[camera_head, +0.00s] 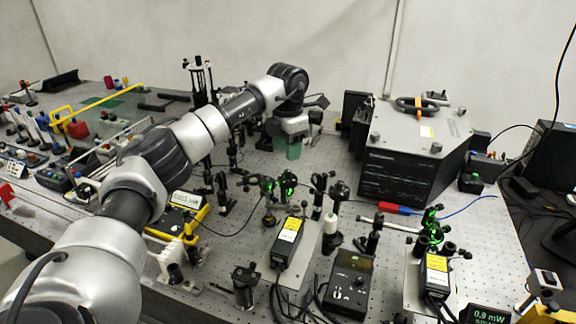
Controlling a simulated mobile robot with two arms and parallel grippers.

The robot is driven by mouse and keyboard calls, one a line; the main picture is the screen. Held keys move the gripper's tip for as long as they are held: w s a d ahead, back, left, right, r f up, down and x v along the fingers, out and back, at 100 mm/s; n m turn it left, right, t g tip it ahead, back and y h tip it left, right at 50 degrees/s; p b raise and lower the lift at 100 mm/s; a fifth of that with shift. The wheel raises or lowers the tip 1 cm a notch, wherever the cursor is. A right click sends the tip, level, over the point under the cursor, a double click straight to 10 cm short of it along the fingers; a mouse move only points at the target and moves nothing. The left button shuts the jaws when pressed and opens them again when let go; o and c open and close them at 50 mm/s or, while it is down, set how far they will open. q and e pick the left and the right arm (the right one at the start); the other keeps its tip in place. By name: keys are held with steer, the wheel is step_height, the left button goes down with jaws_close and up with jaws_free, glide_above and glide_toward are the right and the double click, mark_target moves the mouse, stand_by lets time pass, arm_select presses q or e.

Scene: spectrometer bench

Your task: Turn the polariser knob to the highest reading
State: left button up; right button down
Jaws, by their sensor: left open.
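My left arm reaches across the bench from the left, and its gripper (290,140) points down over the back middle of the bench. The jaws are open, though the fingertips are small and partly hidden; a green patch shows at them. I see nothing held. Round optic mounts lit green (267,187) stand in front of the gripper, apart from it. I cannot tell which mount carries the polariser knob. A small dark display (487,315) at the bottom right edge reads 0.9 mW. My right gripper is out of view.
A large dark instrument box (415,150) stands right of the gripper. A yellow-cased meter (187,200) sits beneath my left arm. Black-and-yellow labelled units (288,240), a dark control box (350,282), posts and loose cables crowd the front. Some perforated bench top (325,160) is bare.

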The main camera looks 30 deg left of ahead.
mark_target(287, 171)
arm_select(q)
step_height(287, 171, down, 6)
steer(key=shift+f+p, duration=0.25)
steer(key=shift+p, duration=0.45)
jaws_close()
